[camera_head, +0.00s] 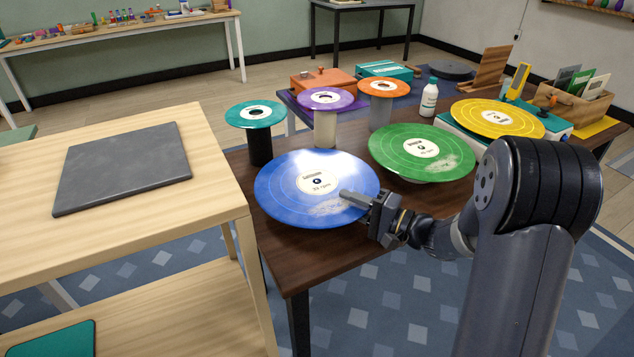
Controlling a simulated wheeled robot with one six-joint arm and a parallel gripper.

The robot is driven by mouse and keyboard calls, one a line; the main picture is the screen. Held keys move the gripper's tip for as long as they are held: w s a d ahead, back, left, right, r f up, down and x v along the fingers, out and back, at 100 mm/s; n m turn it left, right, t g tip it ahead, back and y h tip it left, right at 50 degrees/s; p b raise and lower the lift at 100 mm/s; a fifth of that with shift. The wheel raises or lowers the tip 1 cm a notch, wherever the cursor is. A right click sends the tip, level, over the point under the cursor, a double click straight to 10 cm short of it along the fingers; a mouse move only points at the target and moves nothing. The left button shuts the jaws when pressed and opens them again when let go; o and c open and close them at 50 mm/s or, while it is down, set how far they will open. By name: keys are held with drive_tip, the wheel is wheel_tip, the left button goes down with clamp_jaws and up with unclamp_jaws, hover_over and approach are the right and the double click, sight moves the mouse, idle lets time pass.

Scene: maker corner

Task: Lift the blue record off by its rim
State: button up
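The blue record (285,185) has a cream label and a pale dusty patch on its right side. It lies flat or nearly so above the dark wooden table near its front left corner. What bears it is hidden beneath. My gripper (357,199) is at the record's right front rim, coming from the right. One finger shows over the record's top face. The other finger is hidden, so I cannot tell whether the rim is clamped.
A green record (420,165) is close on the right. Teal (240,117), purple (312,100) and orange (384,92) records sit on posts behind. A yellow record (510,118) is on a turntable. A light wooden stand with a grey mat (80,190) is at left.

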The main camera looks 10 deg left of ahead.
clamp_jaws()
idle(0.5)
